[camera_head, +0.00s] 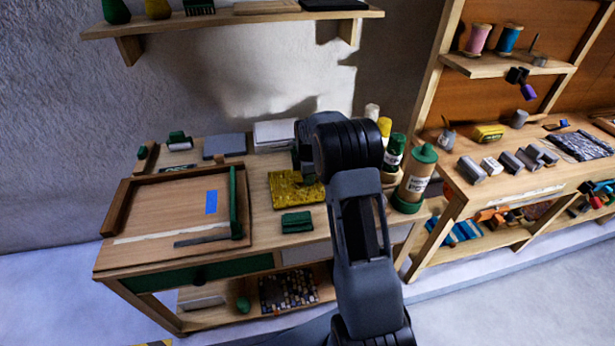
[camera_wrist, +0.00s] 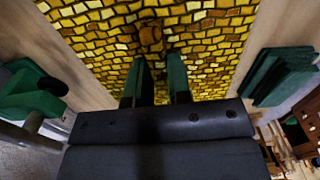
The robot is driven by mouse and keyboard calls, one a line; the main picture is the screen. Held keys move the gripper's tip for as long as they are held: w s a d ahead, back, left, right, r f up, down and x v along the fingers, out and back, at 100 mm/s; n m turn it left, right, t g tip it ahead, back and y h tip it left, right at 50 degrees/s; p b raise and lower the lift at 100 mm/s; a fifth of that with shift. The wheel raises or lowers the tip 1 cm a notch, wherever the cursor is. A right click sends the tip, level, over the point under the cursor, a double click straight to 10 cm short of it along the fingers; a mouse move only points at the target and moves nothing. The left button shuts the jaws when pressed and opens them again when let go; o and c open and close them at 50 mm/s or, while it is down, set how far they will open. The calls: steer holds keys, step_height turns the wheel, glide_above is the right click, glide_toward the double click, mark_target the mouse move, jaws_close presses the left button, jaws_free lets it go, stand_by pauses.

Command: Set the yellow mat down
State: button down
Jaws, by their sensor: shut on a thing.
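The yellow mat (camera_head: 292,190) has a woven, brick-like pattern and lies flat at the bench's right part, left of my arm. In the head view I cannot tell whether it touches the bench top or hangs just above it. In the wrist view the mat (camera_wrist: 215,45) fills the upper middle, with a small brownish knob (camera_wrist: 151,38) on it. My gripper (camera_wrist: 157,78) has its two green-faced fingers at the mat's near part, shut on it with a narrow space between them. The exact contact is hidden. In the head view my arm hides the fingers.
The wooden workbench (camera_head: 120,262) carries a shallow wooden tray (camera_head: 160,205) on the left. Folded green cloths (camera_head: 297,222) lie just in front of the mat. Bottles (camera_head: 415,178) stand right of my arm. A grey pad (camera_head: 223,145) and white stack (camera_head: 274,134) lie behind.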

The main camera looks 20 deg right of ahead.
steer(key=shift+f, duration=0.15)
steer(key=c, duration=1.1)
jaws_free()
steer(key=shift+o, duration=0.2)
steer(key=s+a+r+m, duration=0.2)
steer(key=r, duration=0.6)
steer(key=s+a+r+m, duration=0.1)
steer(key=s+r, duration=0.1)
steer(key=r, duration=0.6)
steer(key=s+a+m+t, duration=0.1)
steer(key=s+a+m, duration=0.2)
steer(key=s, duration=0.4)
steer(key=s+a+f+m+t, duration=0.1)
steer(key=s+a+m, duration=0.2)
steer(key=s+m, duration=0.2)
steer(key=s+a+m+t, duration=0.1)
steer(key=s+a+m, duration=0.2)
steer(key=s, duration=0.7)
steer(key=shift+s+f+m, duration=0.25)
steer(key=shift+s+m, duration=0.05)
steer(key=shift+m, duration=0.6)
